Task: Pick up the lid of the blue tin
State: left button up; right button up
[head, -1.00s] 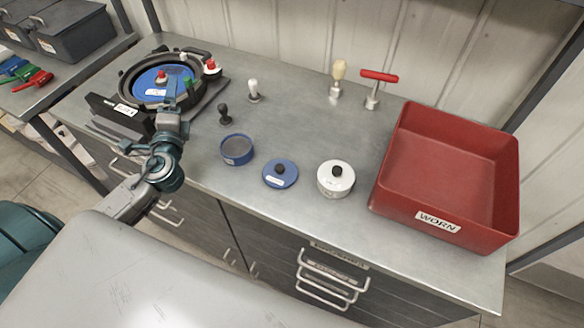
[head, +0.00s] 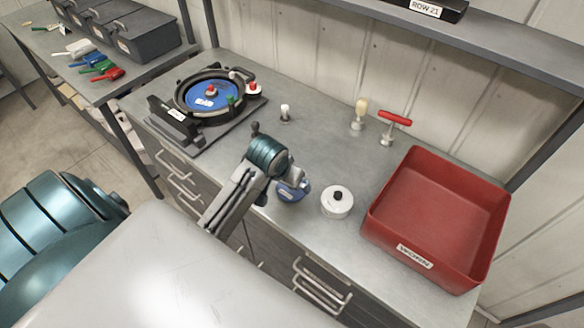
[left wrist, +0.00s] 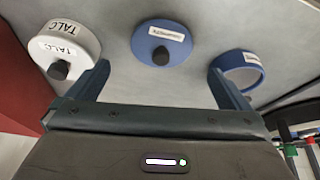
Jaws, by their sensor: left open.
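The blue lid (left wrist: 161,43) with a black knob and a white label lies flat on the grey bench, apart from its tin. In the head view the lid (head: 293,194) shows partly past my left arm. The open blue tin (left wrist: 240,71) stands on the right in the left wrist view; my arm mostly hides it in the head view. My left gripper (left wrist: 159,69) is open and empty, with the lid seen ahead between its fingers, not touching it. My right gripper is in neither view.
A white tin marked TALC (left wrist: 66,48) with a black knob stands beside the lid. A red bin (head: 440,210) is at the right. The seed meter (head: 208,92) is at the back left.

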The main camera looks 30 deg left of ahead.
aim_at(288, 194)
pick_arm(q)
jog(key=shift+w+f, duration=0.15)
jog(key=shift+f, duration=0.25)
jog(key=shift+w+d+f, duration=0.1)
jog(key=shift+f, duration=0.05)
jog(key=p+x, duration=0.2)
jog(key=x, duration=0.2)
jog(key=shift+p, duration=0.3)
jog(key=shift+w+a+f, duration=0.2)
jog(key=shift+a+f, duration=0.05)
jog(key=shift+f, duration=0.25)
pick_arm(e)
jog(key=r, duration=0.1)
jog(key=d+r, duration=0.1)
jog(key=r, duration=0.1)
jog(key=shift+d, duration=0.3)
pick_arm(q)
jog(key=c, duration=0.9)
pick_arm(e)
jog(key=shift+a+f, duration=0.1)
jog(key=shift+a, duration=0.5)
